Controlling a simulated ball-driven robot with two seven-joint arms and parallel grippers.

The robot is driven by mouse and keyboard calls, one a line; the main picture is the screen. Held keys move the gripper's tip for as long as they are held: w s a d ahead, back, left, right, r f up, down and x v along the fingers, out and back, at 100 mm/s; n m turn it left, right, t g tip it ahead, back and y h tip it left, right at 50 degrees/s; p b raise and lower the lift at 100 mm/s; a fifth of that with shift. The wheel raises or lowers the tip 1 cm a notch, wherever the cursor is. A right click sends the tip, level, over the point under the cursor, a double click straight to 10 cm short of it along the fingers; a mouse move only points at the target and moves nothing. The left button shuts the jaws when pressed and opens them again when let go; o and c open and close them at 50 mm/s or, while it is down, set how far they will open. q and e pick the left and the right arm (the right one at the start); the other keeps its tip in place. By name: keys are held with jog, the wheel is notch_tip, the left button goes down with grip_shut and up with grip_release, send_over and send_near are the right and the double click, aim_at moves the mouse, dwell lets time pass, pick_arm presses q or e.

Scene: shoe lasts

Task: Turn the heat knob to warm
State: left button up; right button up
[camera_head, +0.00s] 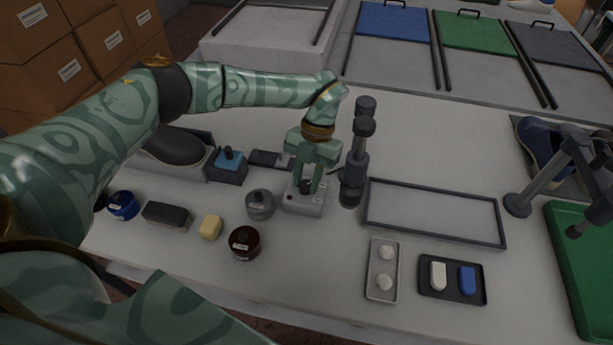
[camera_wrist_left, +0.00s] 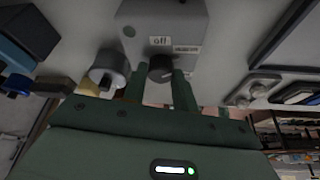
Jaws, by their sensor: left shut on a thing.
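The knob's pointer direction is unclear. My right gripper is out of view.
A dark upright stand (camera_head: 356,160) is close right of the gripper. A grey jar (camera_head: 260,204), dark red jar (camera_head: 245,242), yellow block (camera_head: 211,227) and blue container (camera_head: 229,168) are to the left. An empty framed tray (camera_head: 432,212) lies to the right.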

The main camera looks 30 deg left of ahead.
pick_arm(q)
jog(key=shift+w, duration=0.1)
jog(key=o, duration=1)
jog(key=v, duration=1.6)
jog(key=shift+r+p, duration=0.2)
jog(key=shift+p, duration=0.2)
